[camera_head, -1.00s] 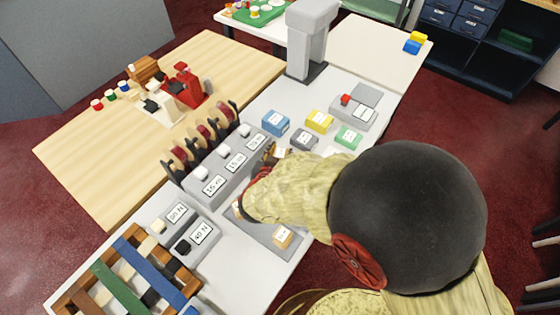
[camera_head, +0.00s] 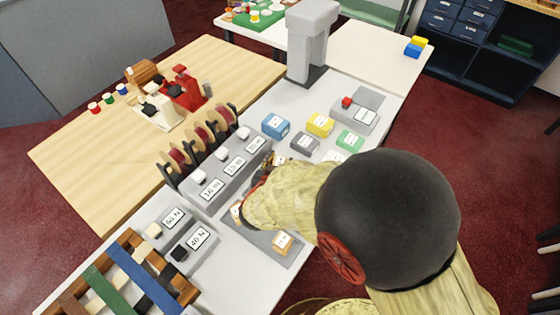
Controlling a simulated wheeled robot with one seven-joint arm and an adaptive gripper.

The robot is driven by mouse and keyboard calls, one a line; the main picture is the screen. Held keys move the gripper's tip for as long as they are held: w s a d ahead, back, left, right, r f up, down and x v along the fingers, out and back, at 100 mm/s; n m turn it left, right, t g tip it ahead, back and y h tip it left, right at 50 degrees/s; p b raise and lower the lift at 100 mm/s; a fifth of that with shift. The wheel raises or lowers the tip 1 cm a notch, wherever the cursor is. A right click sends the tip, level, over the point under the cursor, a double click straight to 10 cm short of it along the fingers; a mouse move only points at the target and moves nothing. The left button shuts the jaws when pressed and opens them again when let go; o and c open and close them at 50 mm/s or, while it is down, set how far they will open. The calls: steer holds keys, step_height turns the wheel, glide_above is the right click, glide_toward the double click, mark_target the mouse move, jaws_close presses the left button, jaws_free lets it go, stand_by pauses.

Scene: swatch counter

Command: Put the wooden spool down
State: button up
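My gripper (camera_head: 262,174) is low over the white counter, just right of the long grey labelled unit. My arm hides most of its fingers, so I cannot tell if they are open or shut, or what they hold. A small tan piece (camera_head: 237,212) shows beside my wrist, partly hidden; I cannot tell if it is a spool. Several spools (camera_head: 200,138) with dark red middles and pale wood-coloured rims stand in a row on a rack behind the grey unit. A tan labelled block (camera_head: 283,243) sits on a grey mat (camera_head: 262,243) in front of my arm.
The grey unit (camera_head: 226,172) with white buttons borders my gripper. Blue (camera_head: 276,125), yellow (camera_head: 320,124), grey (camera_head: 305,142) and green (camera_head: 350,140) labelled blocks stand beyond it. The wooden table (camera_head: 90,165) has free room.

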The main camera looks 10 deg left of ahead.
steer(key=shift+o, duration=1.4)
steer(key=shift+r, duration=0.1)
steer(key=shift+s+r, duration=0.2)
steer(key=p+v, duration=0.4)
steer(key=v, duration=0.7)
steer(key=shift+s+p, duration=0.3)
steer(key=shift+p, duration=0.1)
steer(key=shift+r, duration=0.1)
